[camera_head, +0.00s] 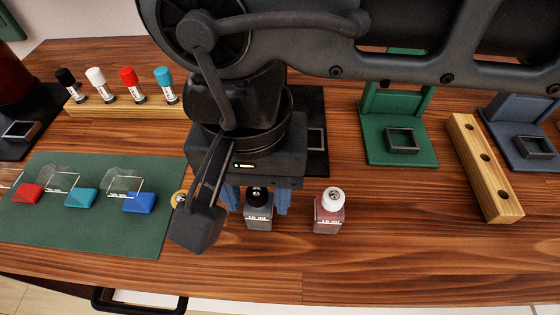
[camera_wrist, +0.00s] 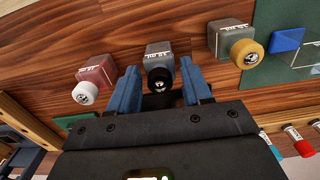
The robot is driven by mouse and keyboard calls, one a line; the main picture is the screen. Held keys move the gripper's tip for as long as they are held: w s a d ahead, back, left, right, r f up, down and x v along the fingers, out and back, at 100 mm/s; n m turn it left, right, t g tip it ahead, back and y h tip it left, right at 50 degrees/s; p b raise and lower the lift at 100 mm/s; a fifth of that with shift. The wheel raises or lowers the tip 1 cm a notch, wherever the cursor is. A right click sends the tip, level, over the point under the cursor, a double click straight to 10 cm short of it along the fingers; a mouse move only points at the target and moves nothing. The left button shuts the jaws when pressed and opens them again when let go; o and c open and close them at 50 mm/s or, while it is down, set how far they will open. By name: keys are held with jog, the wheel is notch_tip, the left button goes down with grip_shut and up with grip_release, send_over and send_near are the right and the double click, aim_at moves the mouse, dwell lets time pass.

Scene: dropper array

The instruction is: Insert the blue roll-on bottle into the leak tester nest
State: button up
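My gripper (camera_head: 259,208) points down with its two blue fingers apart, one on each side of a grey square bottle with a black cap (camera_head: 258,221). The wrist view shows this bottle (camera_wrist: 159,51) between the fingers, with gaps on both sides. A pinkish-red bottle with a white cap (camera_head: 328,212) stands to its right. A grey bottle with a gold cap (camera_wrist: 231,40) is mostly hidden in the head view. No bottle shows a clear blue body. Square nests sit on a green stand (camera_head: 378,148) and a blue-grey stand (camera_head: 515,150); which is the leak tester is unclear.
A wooden rack (camera_head: 115,110) holds several small vials with coloured caps. A green mat (camera_head: 100,235) at left carries coloured blocks and clear pieces. A wooden block with holes (camera_head: 485,165) lies at right. The front right table is clear.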

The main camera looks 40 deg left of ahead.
jog(key=c, duration=0.7)
jog(key=shift+r+p, duration=1.2)
jog(key=shift+r, duration=1.75)
jog(key=shift+c, duration=0.2)
